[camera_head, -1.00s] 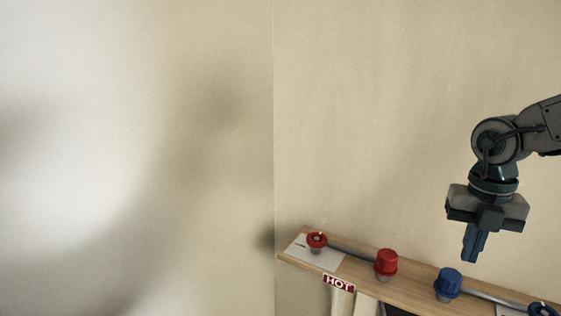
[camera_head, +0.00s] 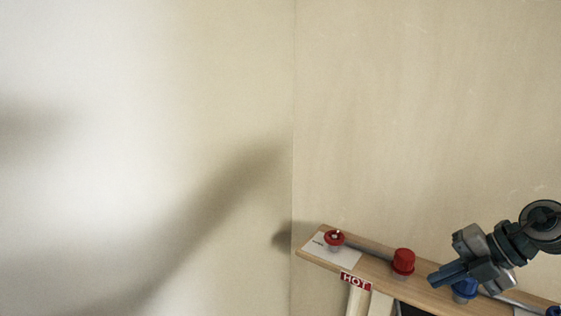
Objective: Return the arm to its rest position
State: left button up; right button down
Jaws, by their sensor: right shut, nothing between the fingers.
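My right gripper (camera_head: 436,281) is at the lower right of the head view, on an arm that comes in from the right edge. Its blue fingers are closed together with nothing between them, and they point left and slightly down. The fingers show in front of the wooden shelf, between the red knob (camera_head: 403,261) and the blue knob (camera_head: 465,289). The gripper partly hides the blue knob; whether it touches it I cannot tell. My left gripper is not in view.
The wooden shelf (camera_head: 375,270) carries a small red valve (camera_head: 334,238) at its left end and a grey pipe. A red HOT label (camera_head: 356,281) is on its front. The plain beige wall (camera_head: 420,110) above is clear.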

jog(key=s+d+f+m+t+h, duration=0.25)
jog(key=f+m+t+h, duration=0.2)
jog(key=f+m, duration=0.5)
jog(key=s+d+f+m+t+h, duration=0.1)
jog(key=d+f+m+t+h, duration=0.3)
jog(key=f+m, duration=0.6)
jog(key=s+a+f+m+g, duration=0.45)
jog(key=s+a+f, duration=0.2)
jog(key=s, duration=0.25)
jog(key=s+a+f+m+g, duration=0.3)
jog(key=s+a+f+g, duration=0.3)
jog(key=s, duration=0.4)
jog(key=s+a+f+b+x, duration=0.1)
jog(key=s+x, duration=0.2)
jog(key=x, duration=1.3)
jog(key=s+f+x, duration=0.1)
jog(key=s+x, duration=0.3)
jog(key=x, duration=1.2)
jog(key=s+f+g+b, duration=0.1)
jog(key=s+f, duration=1.7)
jog(key=f, duration=0.1)
jog(key=shift+d+m+b, duration=0.3)
jog(key=shift+d+m, duration=0.1)
jog(key=shift+d, duration=0.05)
